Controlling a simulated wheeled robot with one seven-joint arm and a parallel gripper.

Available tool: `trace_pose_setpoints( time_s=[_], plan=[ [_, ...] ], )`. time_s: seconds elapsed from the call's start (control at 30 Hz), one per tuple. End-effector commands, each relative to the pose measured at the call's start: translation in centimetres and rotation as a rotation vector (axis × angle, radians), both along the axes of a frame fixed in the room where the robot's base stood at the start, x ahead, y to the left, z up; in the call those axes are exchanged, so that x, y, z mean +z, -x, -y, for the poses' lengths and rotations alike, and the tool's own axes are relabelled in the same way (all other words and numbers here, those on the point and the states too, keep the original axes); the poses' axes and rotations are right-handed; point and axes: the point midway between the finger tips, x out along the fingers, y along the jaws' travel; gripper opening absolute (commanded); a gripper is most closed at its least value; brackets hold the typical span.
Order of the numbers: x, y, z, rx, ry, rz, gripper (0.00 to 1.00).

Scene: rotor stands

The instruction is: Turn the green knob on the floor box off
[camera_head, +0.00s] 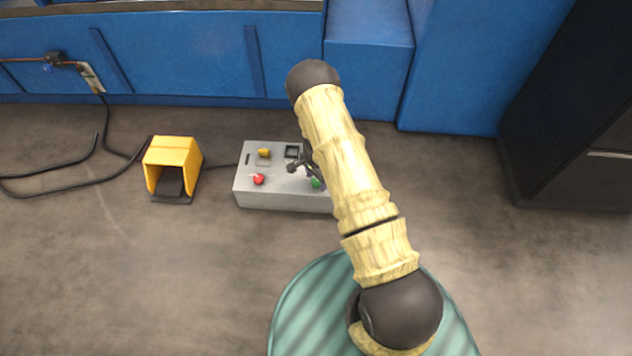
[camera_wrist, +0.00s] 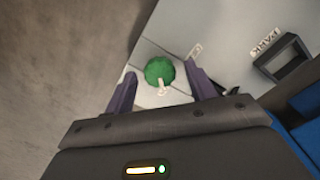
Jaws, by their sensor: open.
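The green knob (camera_head: 316,183) sits at the front right of the grey floor box (camera_head: 270,200), partly hidden by my arm in the head view. In the wrist view the green knob (camera_wrist: 159,70) lies between and beyond my two fingertips, with a pale pointer mark on its lower edge. My gripper (camera_wrist: 160,82) is open, with one finger on each side of the knob; I cannot tell whether either touches it. In the head view my gripper (camera_head: 303,165) is over the box and mostly hidden behind the arm.
The box also bears a red knob (camera_head: 258,179), a yellow switch (camera_head: 264,153) and a dark square socket (camera_head: 292,152), labelled PARK in the wrist view. A yellow pedal housing (camera_head: 172,162) stands to the left with a cable. Blue machinery (camera_head: 180,50) is behind; a dark cabinet (camera_head: 575,120) is at right.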

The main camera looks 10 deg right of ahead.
Motion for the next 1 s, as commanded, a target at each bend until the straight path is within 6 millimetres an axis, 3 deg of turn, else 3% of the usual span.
trace_pose_setpoints(
  time_s=[0.3, 0.53, 1.0],
  plan=[
    [-0.26, -0.02, 0.01, 0.000, 0.000, 0.000, 0.55],
    [-0.25, -0.01, 0.00, 0.000, 0.000, 0.000, 0.11],
    [-0.12, 0.01, -0.03, 0.065, 0.000, 0.000, 0.11]
  ],
)
